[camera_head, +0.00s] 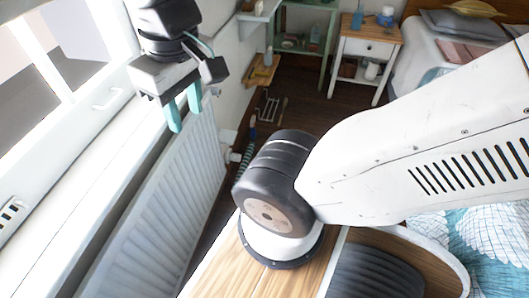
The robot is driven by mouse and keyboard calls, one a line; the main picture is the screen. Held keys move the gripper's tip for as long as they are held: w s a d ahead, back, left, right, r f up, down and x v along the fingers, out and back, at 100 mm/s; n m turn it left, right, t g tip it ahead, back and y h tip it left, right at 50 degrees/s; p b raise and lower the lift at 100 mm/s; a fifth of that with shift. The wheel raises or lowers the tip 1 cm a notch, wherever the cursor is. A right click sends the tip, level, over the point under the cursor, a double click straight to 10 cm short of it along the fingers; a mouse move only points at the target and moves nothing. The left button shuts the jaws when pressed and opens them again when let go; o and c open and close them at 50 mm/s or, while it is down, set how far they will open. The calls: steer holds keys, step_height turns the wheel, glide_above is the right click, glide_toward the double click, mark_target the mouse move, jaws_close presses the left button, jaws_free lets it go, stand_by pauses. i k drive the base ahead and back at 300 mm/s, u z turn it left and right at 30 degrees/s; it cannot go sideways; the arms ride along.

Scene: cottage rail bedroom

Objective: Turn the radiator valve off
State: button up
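The white panel radiator (165,205) stands below the window sill, along the wall left of centre. A small white fitting (233,157) shows at its far right end, low down; it looks like the radiator valve, but its setting is too small to read. My gripper (184,112) has two teal fingers pointing down, with a small gap between them and nothing visible in it. It hangs above the far part of the radiator's top edge, up and left of the fitting in the picture and apart from it. My arm hides part of the floor right of the fitting.
The window frame with a handle (108,99) is at the left. A wooden wall shelf (262,72) and a green shelf unit (303,45) stand beyond. A bedside table (366,48) and bed (435,60) are at the far right. Dark floor (300,92) lies between.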

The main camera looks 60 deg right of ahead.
mark_target(236, 157)
steer(key=z, duration=1.3)
steer(key=k, duration=0.45)
steer(key=u, duration=0.6)
steer(key=i, duration=0.65)
steer(key=z, duration=0.1)
